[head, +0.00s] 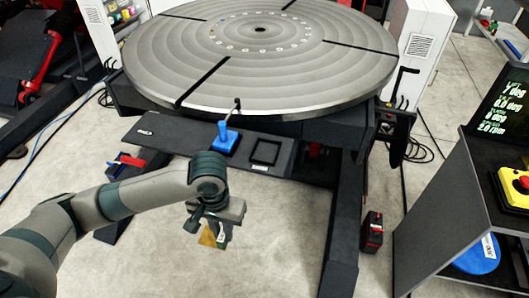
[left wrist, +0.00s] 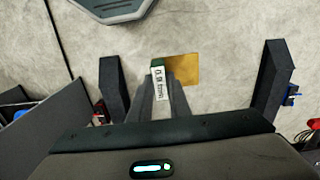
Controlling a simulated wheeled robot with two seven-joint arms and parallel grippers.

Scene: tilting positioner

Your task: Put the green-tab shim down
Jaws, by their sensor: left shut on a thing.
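My left gripper (head: 213,225) is shut on the green-tab shim (head: 208,238), a thin brass-coloured plate. It holds the shim above the concrete floor, in front of the dark shelf (head: 180,140) of the positioner. In the left wrist view, the shim (left wrist: 182,69) sticks out past the two fingertips (left wrist: 165,82), with its green tab and a white label at its left side. The label's text is too small to read surely. My right gripper is not in view.
The big round turntable (head: 260,50) stands behind the shelf. On the shelf are a blue-handled tool (head: 227,135) and an empty-looking square black frame (head: 267,152). The positioner's dark feet (head: 340,255) flank the gripper. A cart (head: 450,210) stands at the right.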

